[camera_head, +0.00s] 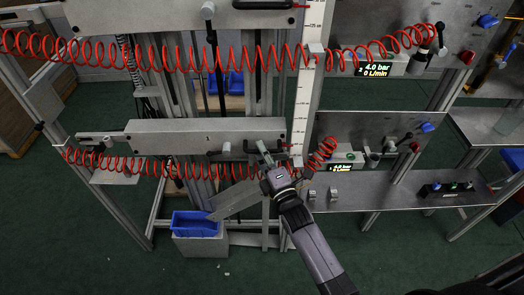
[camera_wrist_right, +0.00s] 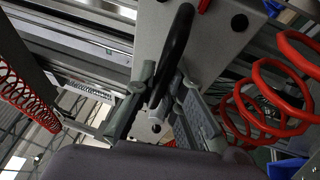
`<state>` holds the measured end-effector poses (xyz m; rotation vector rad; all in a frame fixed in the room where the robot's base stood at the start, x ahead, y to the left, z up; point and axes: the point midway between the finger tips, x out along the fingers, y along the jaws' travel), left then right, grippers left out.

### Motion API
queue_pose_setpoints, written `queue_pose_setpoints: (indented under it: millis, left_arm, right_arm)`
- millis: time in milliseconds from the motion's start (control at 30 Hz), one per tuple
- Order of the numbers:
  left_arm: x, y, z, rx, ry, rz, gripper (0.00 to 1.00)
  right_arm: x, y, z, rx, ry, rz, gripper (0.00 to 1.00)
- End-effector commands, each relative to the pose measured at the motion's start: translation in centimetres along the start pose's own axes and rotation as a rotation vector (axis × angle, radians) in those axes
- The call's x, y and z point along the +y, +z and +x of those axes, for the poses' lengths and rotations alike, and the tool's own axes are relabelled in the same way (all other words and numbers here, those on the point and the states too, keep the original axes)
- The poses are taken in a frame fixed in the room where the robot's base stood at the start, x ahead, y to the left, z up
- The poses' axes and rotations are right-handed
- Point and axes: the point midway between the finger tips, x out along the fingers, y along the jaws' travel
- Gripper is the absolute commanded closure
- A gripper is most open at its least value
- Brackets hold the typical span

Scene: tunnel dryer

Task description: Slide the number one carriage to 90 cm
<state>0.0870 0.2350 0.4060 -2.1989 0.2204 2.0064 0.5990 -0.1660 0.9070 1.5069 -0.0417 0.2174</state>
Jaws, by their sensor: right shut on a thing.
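The lower carriage (camera_head: 165,138) is a long grey plate with a small mark that looks like a 1. It sits level beside a white vertical scale (camera_head: 304,100), whose figures near the plate are too small to read. A black handle (camera_head: 230,155) is on the plate's right part. My right gripper (camera_head: 264,150) is at the right end of this handle. In the right wrist view the fingers (camera_wrist_right: 158,95) are shut around the black bar of the handle (camera_wrist_right: 176,48). My left gripper is not in view.
A coiled red hose (camera_head: 130,165) hangs along the lower plate, and another (camera_head: 170,58) runs above. A small display (camera_head: 342,168) stands right of the scale. A blue bin (camera_head: 195,224) sits below the carriage. Shelf parts (camera_head: 448,188) stand at the right.

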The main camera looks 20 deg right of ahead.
Motion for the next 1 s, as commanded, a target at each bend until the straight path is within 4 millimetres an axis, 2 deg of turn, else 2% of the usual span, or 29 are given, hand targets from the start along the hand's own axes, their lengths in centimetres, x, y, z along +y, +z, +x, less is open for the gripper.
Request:
queue_pose_setpoints:
  millis: [33,67,100,233,767,867,1000]
  left_arm:
    - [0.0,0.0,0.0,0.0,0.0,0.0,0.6]
    - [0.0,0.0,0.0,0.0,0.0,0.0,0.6]
    - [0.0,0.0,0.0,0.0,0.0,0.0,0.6]
    - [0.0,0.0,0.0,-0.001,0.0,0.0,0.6]
    - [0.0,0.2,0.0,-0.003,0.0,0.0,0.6]
    - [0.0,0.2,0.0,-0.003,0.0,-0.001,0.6]
    - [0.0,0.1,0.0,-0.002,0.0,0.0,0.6]
  right_arm:
    - [0.9,0.2,0.4,-0.003,0.023,0.002,1.0]
    - [0.9,0.2,0.4,-0.003,0.023,0.002,1.0]
    - [0.9,0.2,0.4,-0.003,0.023,0.002,0.88]
    - [0.9,0.1,0.3,-0.003,0.021,0.002,0.8]
    - [0.3,0.0,0.0,-0.001,0.008,0.001,0.8]
    - [0.2,0.0,-0.6,-0.001,0.006,0.0,0.8]
    - [0.1,0.0,-2.8,-0.001,0.005,0.0,0.8]
